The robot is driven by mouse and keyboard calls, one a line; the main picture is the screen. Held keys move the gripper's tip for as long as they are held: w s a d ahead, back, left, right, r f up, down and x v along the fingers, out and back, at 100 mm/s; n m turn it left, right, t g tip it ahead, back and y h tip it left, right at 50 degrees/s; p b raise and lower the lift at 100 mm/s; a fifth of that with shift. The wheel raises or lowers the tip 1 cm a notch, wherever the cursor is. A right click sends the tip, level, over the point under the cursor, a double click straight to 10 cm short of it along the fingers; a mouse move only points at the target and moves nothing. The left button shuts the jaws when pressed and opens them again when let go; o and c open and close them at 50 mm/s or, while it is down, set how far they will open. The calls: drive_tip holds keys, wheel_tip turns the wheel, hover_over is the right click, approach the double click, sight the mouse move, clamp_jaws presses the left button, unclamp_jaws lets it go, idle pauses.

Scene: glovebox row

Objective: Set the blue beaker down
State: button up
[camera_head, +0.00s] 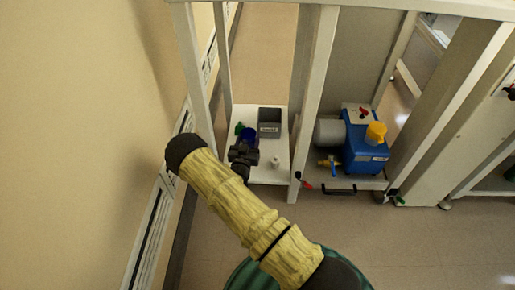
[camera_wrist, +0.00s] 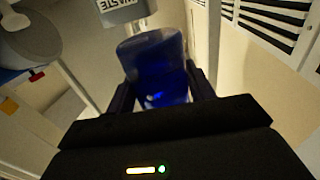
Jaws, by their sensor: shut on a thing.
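The blue beaker (camera_wrist: 158,72) is a dark blue, see-through cup. In the wrist view it stands between the two fingers of my gripper (camera_wrist: 160,92), which is shut on it. In the head view the beaker (camera_head: 250,134) shows small over the white lower shelf (camera_head: 268,174), with my gripper (camera_head: 246,146) on its near side. I cannot tell whether the beaker's base touches the shelf; the fingers and gripper body hide its lower part.
A grey waste bin (camera_head: 270,122) stands on the shelf right of the beaker. A small white object (camera_head: 276,161) is near the front, and something green (camera_head: 239,128) is left of the beaker. White frame posts (camera_head: 313,95) flank the shelf. A blue pump (camera_head: 366,150) sits further right.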

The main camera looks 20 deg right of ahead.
wheel_tip(320, 180, down, 6)
drive_tip(key=b, duration=0.3)
drive_tip(key=shift+f+b, duration=0.1)
drive_tip(key=shift+b, duration=0.25)
drive_tip(key=shift+f+b, duration=1.2)
drive_tip(key=shift+f, duration=0.65)
drive_tip(key=shift+f, duration=0.25)
drive_tip(key=o, duration=0.9)
drive_tip(key=shift+r, duration=0.1)
drive_tip(key=shift+o, duration=0.2)
